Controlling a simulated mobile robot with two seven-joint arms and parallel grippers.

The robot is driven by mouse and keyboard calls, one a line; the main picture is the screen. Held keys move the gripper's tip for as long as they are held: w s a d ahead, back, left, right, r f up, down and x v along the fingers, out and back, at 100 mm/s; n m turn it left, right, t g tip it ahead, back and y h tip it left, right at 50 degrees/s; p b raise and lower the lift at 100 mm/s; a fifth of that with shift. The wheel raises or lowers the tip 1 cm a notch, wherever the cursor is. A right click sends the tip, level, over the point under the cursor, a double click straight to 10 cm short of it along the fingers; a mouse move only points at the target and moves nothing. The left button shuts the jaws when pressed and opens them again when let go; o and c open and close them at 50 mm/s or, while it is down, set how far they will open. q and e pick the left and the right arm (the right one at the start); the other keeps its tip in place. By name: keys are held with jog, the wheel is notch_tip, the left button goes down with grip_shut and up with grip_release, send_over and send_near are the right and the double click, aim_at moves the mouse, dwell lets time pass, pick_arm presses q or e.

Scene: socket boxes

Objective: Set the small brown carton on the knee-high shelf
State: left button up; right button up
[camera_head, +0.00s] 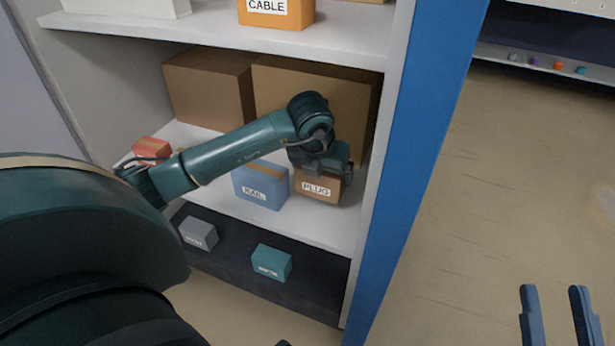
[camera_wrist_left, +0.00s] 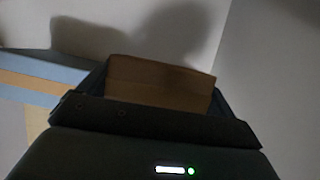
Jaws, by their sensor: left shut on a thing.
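The small brown carton (camera_head: 317,188), labelled PLUG, is at the right end of the white middle shelf (camera_head: 300,225). My left gripper (camera_head: 322,168) reaches in from above and is shut on it. In the left wrist view the carton's brown face (camera_wrist_left: 160,84) shows between the fingers, with the shelf surface around it. The carton looks upright and at shelf level; I cannot tell for sure whether its base touches. My right gripper (camera_head: 558,318) is open and empty at the lower right, over the floor.
A blue box (camera_head: 262,186) labelled RAIL stands just left of the carton. A red box (camera_head: 151,150) is further left. Large brown boxes (camera_head: 208,88) fill the back. Grey (camera_head: 198,232) and teal (camera_head: 271,262) boxes are below. The blue upright (camera_head: 425,130) bounds the right.

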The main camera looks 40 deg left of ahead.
aim_at(322, 189)
pick_arm(q)
jog(key=shift+f, duration=0.8)
notch_tip(322, 189, down, 3)
jog(key=shift+f+b, duration=0.1)
jog(key=shift+b, duration=0.8)
jog(key=shift+f, duration=0.2)
jog(key=shift+r, duration=0.1)
pick_arm(e)
jog(key=r+n+y, duration=0.2)
jog(key=r, duration=0.1)
jog(key=shift+w+d+t, duration=0.2)
jog(key=shift+t, duration=0.2)
jog(key=shift+y, duration=0.3)
pick_arm(q)
jog(key=o, duration=1)
jog(key=shift+f, duration=0.2)
jog(key=shift+o, duration=0.2)
pick_arm(e)
jog(key=shift+n, duration=0.3)
jog(key=shift+r, duration=0.1)
